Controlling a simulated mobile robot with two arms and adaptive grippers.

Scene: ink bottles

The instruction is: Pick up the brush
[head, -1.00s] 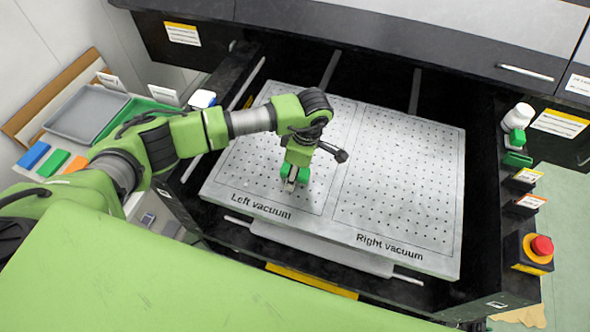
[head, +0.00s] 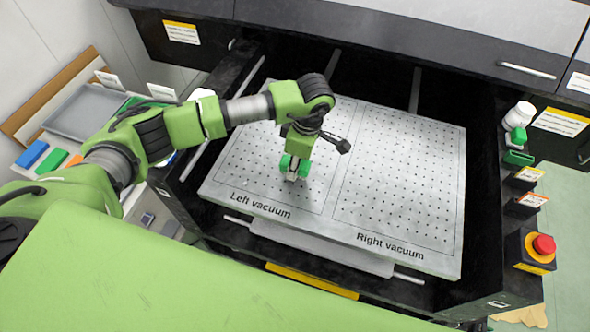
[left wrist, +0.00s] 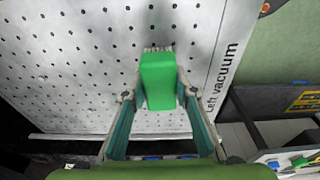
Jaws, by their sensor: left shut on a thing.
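The brush (left wrist: 158,80) shows in the left wrist view as a plain green block-like body. It lies between the two fingers of my left gripper (left wrist: 156,95), which is shut on it. In the head view my left gripper (head: 294,168) points down over the left half of the perforated plate (head: 400,170), above the "Left vacuum" label. Only a little green of the brush shows there, and its bristles are not clear. I cannot tell whether the brush touches the plate. My right gripper is in neither view.
The plate is otherwise bare, and its right half is clear. A grey tray (head: 88,110) and coloured blocks (head: 32,155) are at the left. A red emergency button (head: 543,244) and a white bottle (head: 520,116) stand at the right edge. Dark drawer walls surround the plate.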

